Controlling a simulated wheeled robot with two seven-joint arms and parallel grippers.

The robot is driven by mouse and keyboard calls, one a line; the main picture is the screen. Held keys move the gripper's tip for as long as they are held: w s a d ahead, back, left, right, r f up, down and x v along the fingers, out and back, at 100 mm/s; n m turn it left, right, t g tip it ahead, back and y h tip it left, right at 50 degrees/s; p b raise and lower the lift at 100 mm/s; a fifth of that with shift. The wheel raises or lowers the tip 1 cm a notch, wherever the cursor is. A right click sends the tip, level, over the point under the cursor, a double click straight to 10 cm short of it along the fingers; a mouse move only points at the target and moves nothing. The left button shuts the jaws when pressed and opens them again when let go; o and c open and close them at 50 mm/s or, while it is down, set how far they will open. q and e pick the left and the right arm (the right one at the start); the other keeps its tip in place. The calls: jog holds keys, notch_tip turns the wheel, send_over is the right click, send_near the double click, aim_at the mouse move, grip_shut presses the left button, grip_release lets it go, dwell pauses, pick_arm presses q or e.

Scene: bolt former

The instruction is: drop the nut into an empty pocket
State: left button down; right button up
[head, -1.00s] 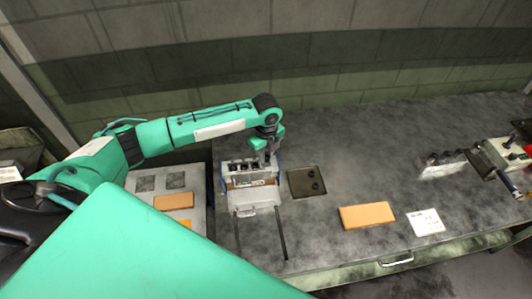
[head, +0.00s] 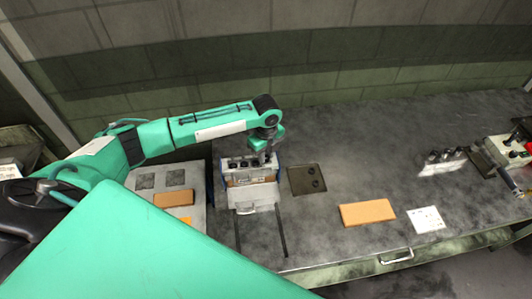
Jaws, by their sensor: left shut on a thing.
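My left gripper (head: 264,157) points down at the right end of the row of pockets on the grey bolt former block (head: 256,194). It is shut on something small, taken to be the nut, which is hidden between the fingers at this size. Several dark pockets (head: 240,164) show in a row along the block's top, left of the gripper. I cannot tell which of them are empty, nor whether the fingertips touch the block. My right gripper is not in view.
A dark square tray (head: 296,185) with small dark parts lies just right of the block. An orange-brown block (head: 367,213) and a white card (head: 427,220) lie further right.

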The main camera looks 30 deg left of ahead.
pick_arm(q)
jog(key=c, duration=1.2)
grip_release()
jog(key=shift+r, duration=0.1)
notch_tip(320, 180, up, 14)
jog(key=b, duration=0.4)
jog(key=shift+f, duration=0.25)
